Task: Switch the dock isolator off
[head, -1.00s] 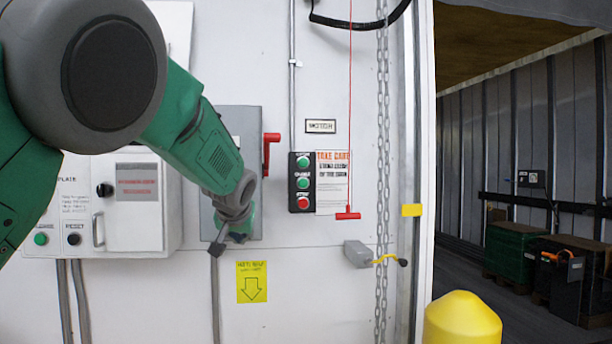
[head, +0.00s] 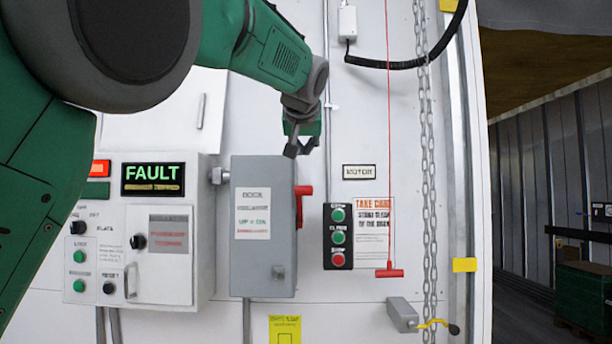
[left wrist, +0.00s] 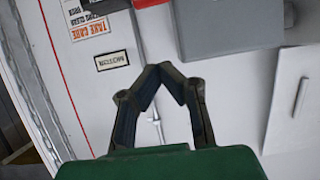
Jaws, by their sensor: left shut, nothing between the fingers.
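The dock isolator (head: 264,262) is a grey box on the white wall in the head view, with a white label reading in part "UP = ON". Its red handle (head: 301,200) is on the box's right side, with the red grip at the upper end. My left gripper (head: 298,152) is shut and empty, just above the box's top right corner and above the handle, apart from it. In the left wrist view the closed fingertips (left wrist: 160,68) point at the wall near the grey box (left wrist: 215,22); a bit of red shows at the top edge. My right gripper is not in view.
Left of the isolator is a white control panel (head: 205,262) with a lit FAULT display (head: 153,178). To the right are a three-button station (head: 338,262), a red pull cord with handle (head: 389,272), a hanging chain (head: 430,180) and a grey crank box (head: 402,314).

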